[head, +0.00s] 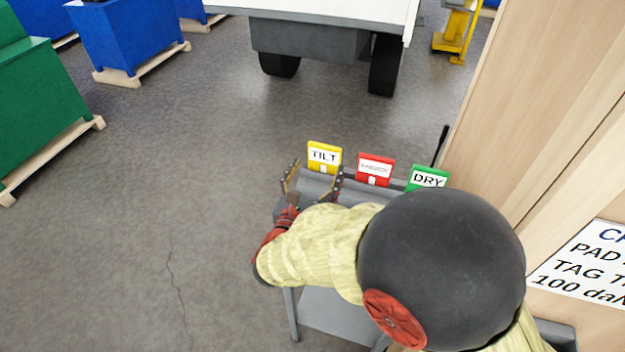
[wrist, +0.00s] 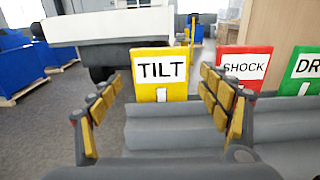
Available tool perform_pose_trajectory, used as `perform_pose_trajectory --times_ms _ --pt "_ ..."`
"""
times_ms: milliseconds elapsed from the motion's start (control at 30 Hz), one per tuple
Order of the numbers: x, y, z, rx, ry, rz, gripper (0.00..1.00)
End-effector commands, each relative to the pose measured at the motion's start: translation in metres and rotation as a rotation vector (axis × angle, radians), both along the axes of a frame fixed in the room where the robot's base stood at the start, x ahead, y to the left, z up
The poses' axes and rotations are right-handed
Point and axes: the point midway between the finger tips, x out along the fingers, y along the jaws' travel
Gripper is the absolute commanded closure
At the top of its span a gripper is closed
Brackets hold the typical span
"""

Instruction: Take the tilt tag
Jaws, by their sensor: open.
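The tilt tag (head: 324,157) is a yellow upright tag with a white label reading TILT. It stands at the left of a row of three on a grey cart. In the wrist view the tilt tag (wrist: 160,74) is straight ahead, beyond and between the fingertips. My gripper (head: 312,184) is open and empty, just on the near side of the tag. In the wrist view the yellow-padded fingers of my gripper (wrist: 160,100) are spread wide to either side, with no contact visible.
A red SHOCK tag (wrist: 243,68) stands right of the tilt tag, close to my right finger. A green DRY tag (head: 428,178) is farther right. The grey cart (head: 332,309) holds the tags. A wooden wall (head: 530,100) rises at the right.

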Motion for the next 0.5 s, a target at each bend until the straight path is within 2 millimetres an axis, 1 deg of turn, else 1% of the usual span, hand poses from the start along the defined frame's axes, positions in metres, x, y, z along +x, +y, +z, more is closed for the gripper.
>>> perform_pose_trajectory --times_ms 200,500 --pt "0.023 -0.009 0.000 0.001 -0.001 -0.002 0.23" --pt "0.046 -0.017 0.000 0.002 -0.002 -0.002 0.23"
